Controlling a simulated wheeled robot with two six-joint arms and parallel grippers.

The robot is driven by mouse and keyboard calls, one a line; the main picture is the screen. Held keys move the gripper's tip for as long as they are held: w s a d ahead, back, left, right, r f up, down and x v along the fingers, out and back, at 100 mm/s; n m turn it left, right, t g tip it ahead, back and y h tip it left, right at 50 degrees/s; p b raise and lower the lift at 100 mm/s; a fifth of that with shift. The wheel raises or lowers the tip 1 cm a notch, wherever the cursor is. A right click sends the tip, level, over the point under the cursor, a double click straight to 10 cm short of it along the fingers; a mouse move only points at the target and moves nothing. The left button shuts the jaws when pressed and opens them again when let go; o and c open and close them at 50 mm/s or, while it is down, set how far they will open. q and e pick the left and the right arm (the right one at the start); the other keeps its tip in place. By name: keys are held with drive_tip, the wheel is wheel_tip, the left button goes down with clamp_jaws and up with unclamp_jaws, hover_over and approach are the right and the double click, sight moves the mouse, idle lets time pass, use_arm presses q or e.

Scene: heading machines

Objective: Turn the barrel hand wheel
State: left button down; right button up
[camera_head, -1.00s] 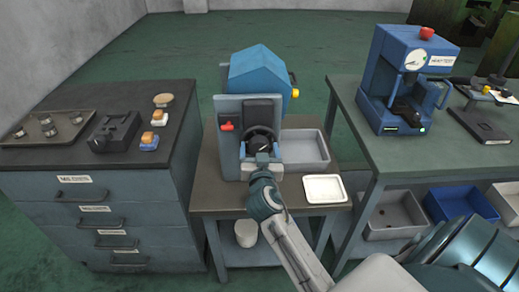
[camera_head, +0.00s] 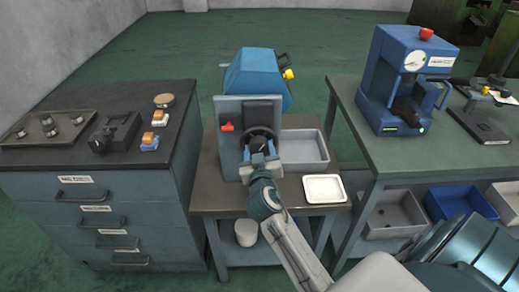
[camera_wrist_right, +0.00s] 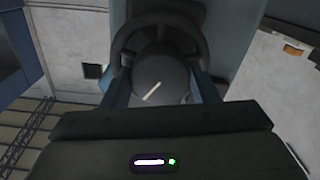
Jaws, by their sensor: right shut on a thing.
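The hand wheel (camera_head: 260,131) is a dark ring on the front of a grey machine stand, below a blue faceted barrel (camera_head: 254,72). The barrel has a yellow knob and a dark fitting on its right side. My right gripper (camera_head: 259,160) is at the wheel's front. In the right wrist view the wheel rim (camera_wrist_right: 160,20) arches over a dark round hub (camera_wrist_right: 160,77) with a white line on it. My right gripper's (camera_wrist_right: 160,92) fingers sit on either side of the hub and are shut on it. My left gripper is not in view.
A grey tray (camera_head: 301,162) and a white tray (camera_head: 324,188) lie right of the wheel on the bench. A red switch (camera_head: 227,127) is on the stand's left. A drawer cabinet (camera_head: 92,222) stands left and a blue press (camera_head: 409,70) right.

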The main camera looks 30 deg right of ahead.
drive_tip(key=n+p, duration=0.1)
drive_tip(key=n, duration=0.1)
drive_tip(key=shift+r+n, duration=0.1)
drive_tip(key=shift+n, duration=0.3)
drive_tip(key=shift+n+p, duration=0.55)
drive_tip(key=shift+n, duration=1.15)
drive_tip(key=o, duration=1)
drive_tip(key=shift+c, duration=0.2)
